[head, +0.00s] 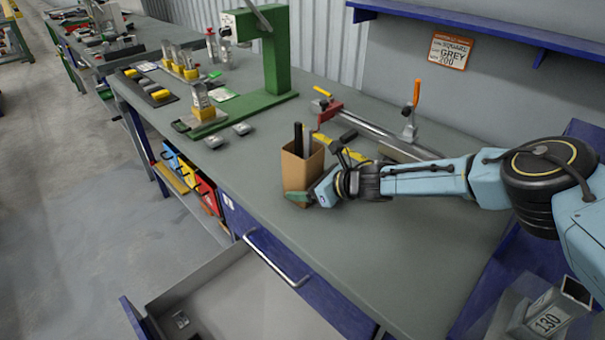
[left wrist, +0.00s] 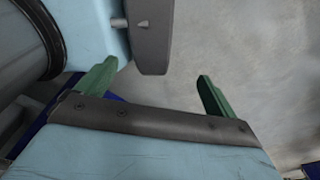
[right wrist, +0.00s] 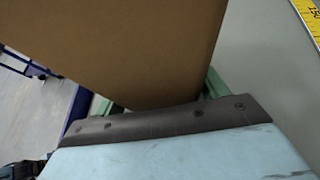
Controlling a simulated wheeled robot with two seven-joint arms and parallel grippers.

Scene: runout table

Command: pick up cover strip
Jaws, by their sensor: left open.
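A brown cardboard box (head: 298,172) stands open-topped on the grey bench. A dark strip (head: 297,138) and a grey strip (head: 306,142) stick up out of it; I cannot tell which is the cover strip, and their lower ends are hidden. My right gripper (head: 306,197) is low at the box's near right side. In the right wrist view the box (right wrist: 125,45) fills the space between the green fingers, which appear to touch its sides. My left gripper (left wrist: 153,82) is open and empty over the floor; it is outside the head view.
An open drawer (head: 245,300) juts from the bench front. A rail with a red clamp (head: 329,111) and a yellow ruler (right wrist: 308,18) lie behind the box. A green press (head: 276,60) stands at the back. The bench (head: 265,185) left of the box is clear.

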